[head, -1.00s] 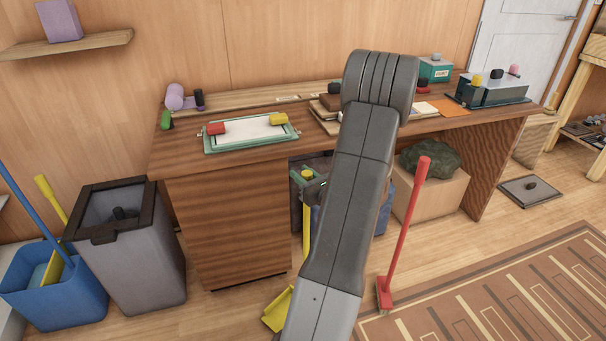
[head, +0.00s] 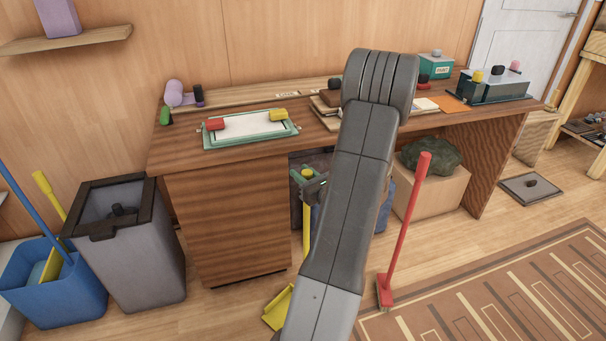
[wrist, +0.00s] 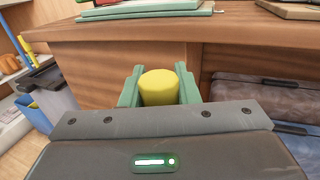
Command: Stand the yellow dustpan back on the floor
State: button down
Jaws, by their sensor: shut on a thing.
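The yellow dustpan (head: 278,308) is upright in front of the desk, its pan low near the floor and partly hidden behind my arm. Its long yellow handle (head: 306,232) rises to my gripper. My gripper (head: 309,181) is shut on the top of the handle. In the wrist view the round yellow handle end (wrist: 160,87) sits between the green fingers of my gripper (wrist: 160,90). I cannot tell whether the pan's bottom edge touches the floor.
The wooden desk (head: 230,225) stands close behind the dustpan. A red brush (head: 405,230) stands upright to the right, by the brown rug (head: 500,290). A grey bin (head: 140,250) and a blue bucket (head: 55,300) stand at left. Floor in front of the desk drawers is clear.

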jog(key=shift+f, duration=0.2)
jog(key=c, duration=1)
grip_release()
jog(key=shift+f, duration=0.1)
jog(key=shift+s, duration=0.1)
jog(key=p+v, duration=0.1)
jog(key=v, duration=1.2)
jog(key=shift+s+d, duration=0.25)
